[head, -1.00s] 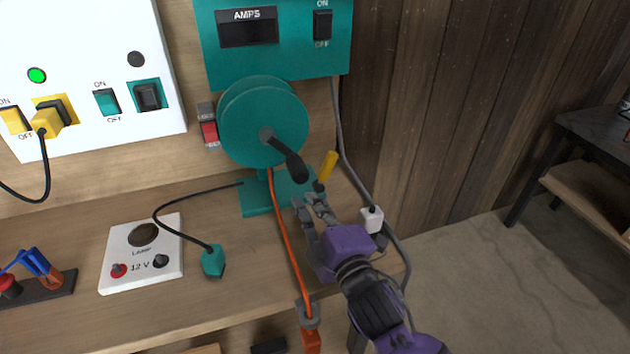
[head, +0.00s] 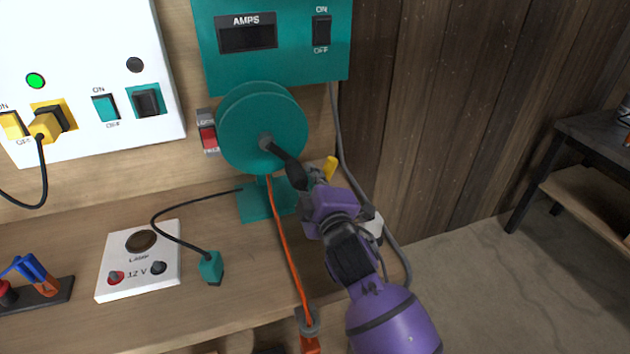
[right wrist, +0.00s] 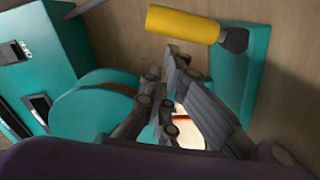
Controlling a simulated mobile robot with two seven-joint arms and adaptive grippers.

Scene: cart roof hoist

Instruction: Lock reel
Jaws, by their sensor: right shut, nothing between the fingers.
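The teal reel (head: 245,115) stands on its base at the back of the bench, with a dark crank (head: 285,160) pointing down and right. A red switch (head: 208,138) on a grey plate, labelled LOCK at its top, is just left of the reel. My right gripper (head: 312,178) is shut and empty, beside the crank's knob and the yellow handle (head: 330,168); whether it touches the knob is unclear. In the right wrist view the gripper's fingers (right wrist: 163,68) lie between the reel (right wrist: 90,112) and the yellow handle (right wrist: 183,25). My left gripper is not in view.
An orange cord (head: 284,240) runs from the reel down to the bench's front edge. A teal plug (head: 210,266) and a white lamp box (head: 140,285) lie to the left. The teal AMPS panel (head: 290,65) is above. A grey cable hangs at the right.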

